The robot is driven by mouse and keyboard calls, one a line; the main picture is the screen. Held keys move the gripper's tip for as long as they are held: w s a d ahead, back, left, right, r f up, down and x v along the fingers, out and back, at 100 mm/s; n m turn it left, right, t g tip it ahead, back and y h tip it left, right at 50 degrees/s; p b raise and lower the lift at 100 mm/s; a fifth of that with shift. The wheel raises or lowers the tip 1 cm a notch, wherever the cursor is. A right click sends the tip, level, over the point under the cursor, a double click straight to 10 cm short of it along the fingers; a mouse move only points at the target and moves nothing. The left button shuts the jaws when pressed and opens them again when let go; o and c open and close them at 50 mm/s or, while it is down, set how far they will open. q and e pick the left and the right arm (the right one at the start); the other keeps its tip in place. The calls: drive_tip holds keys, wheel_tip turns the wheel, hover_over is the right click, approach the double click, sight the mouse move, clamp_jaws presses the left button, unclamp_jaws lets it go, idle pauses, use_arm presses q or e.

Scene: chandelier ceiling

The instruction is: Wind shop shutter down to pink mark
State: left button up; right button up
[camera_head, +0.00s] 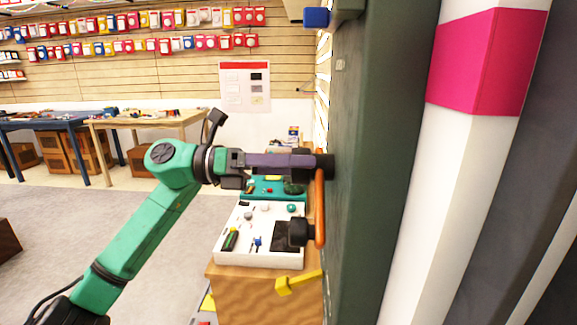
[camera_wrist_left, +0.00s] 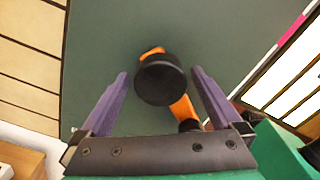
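A crank with an orange bar (camera_head: 320,208) is on the dark green panel (camera_head: 372,150). It has a black end piece at the top and a black piece (camera_head: 300,232) lower down. My left gripper (camera_head: 312,161) has purple fingers reaching right to the top black piece. In the left wrist view, a round black knob (camera_wrist_left: 160,80) sits between the open fingertips (camera_wrist_left: 160,73), with a gap on each side. The orange bar (camera_wrist_left: 183,108) shows behind it. The pink mark (camera_head: 487,62) is a band on a white post. I cannot clearly make out the shutter's lower edge. My right gripper is not in view.
A white tray (camera_head: 233,258) with small items stands on a wooden cabinet (camera_head: 250,292) below my left gripper. A yellow piece (camera_head: 300,282) sticks out below the crank. Tables (camera_head: 150,120) stand at the back.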

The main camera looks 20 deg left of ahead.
use_arm(q)
drive_tip(key=b+v, duration=0.2)
drive_tip(key=v, duration=1.2)
drive_tip(key=shift+a, duration=0.25)
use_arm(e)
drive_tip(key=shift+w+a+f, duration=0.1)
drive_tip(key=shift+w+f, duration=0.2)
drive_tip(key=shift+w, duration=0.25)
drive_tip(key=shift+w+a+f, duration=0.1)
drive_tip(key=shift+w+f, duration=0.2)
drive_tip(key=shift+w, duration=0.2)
use_arm(q)
drive_tip(key=shift+s, duration=0.1)
